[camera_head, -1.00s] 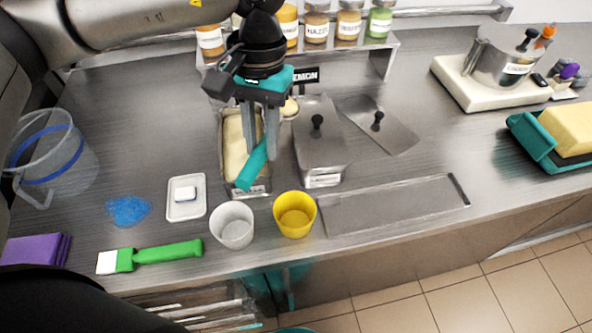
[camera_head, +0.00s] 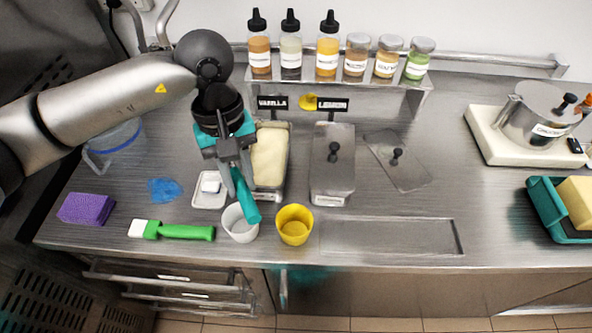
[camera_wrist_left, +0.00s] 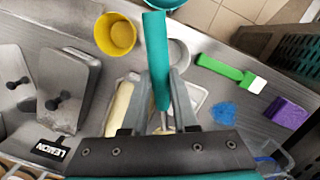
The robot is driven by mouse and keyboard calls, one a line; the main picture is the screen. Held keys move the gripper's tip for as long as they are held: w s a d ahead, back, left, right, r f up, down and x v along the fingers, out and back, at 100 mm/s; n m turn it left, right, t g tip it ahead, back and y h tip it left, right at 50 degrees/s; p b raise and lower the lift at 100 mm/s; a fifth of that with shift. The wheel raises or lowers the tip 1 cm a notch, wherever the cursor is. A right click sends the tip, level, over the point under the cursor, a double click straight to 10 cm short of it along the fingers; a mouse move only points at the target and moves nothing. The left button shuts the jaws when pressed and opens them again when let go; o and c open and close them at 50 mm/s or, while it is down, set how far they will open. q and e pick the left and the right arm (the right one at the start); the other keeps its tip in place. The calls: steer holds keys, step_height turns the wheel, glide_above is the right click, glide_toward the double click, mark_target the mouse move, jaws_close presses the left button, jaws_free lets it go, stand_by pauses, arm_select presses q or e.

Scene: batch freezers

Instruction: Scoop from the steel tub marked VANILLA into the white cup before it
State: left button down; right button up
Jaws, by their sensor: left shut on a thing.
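The steel tub (camera_head: 284,178) stands uncovered behind the cups, filled with pale yellow ice cream (camera_head: 268,155); the VANILLA sign (camera_head: 272,103) is behind it. The white cup (camera_head: 240,228) stands in front of it, slightly left, and also shows in the left wrist view (camera_wrist_left: 180,60). My left gripper (camera_head: 238,188) is shut on the teal handle (camera_head: 247,207) of the scoop, above and behind the white cup. The handle's end overlaps the cup in the head view; I cannot tell if they touch. The scoop's bowl and its contents are hidden. My right gripper is out of view.
A yellow cup (camera_head: 294,226) stands right of the white cup. A lidded tub (camera_head: 332,180) is beside the open one, with a loose lid (camera_head: 397,170) farther right. A small white tray (camera_head: 209,202), a green-handled spatula (camera_head: 180,232) and a purple sponge (camera_head: 86,208) lie left.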

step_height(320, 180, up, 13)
steer(key=p, duration=1.1)
arm_select(q)
steer(key=s+d+f+n+t+b, duration=0.1)
steer(key=s+d+f+n+b, duration=0.15)
steer(key=d+n, duration=0.85)
steer(key=a+r+h+b, duration=0.2)
steer(key=a+h+b, duration=0.1)
steer(key=h+b, duration=0.1)
steer(key=a+r+n+h+b, duration=0.1)
steer(key=a+r+h+b, duration=0.2)
steer(key=h+b, duration=0.1)
steer(key=a+r+h+b, duration=0.3)
steer(key=a+h+b, duration=0.1)
steer(key=h, duration=0.1)
steer(key=shift+w+a, duration=0.1)
steer(key=shift+w, duration=0.25)
steer(key=shift+a+r+h+b, duration=0.4)
steer(key=shift+h+b, duration=0.1)
steer(key=shift+b, duration=0.2)
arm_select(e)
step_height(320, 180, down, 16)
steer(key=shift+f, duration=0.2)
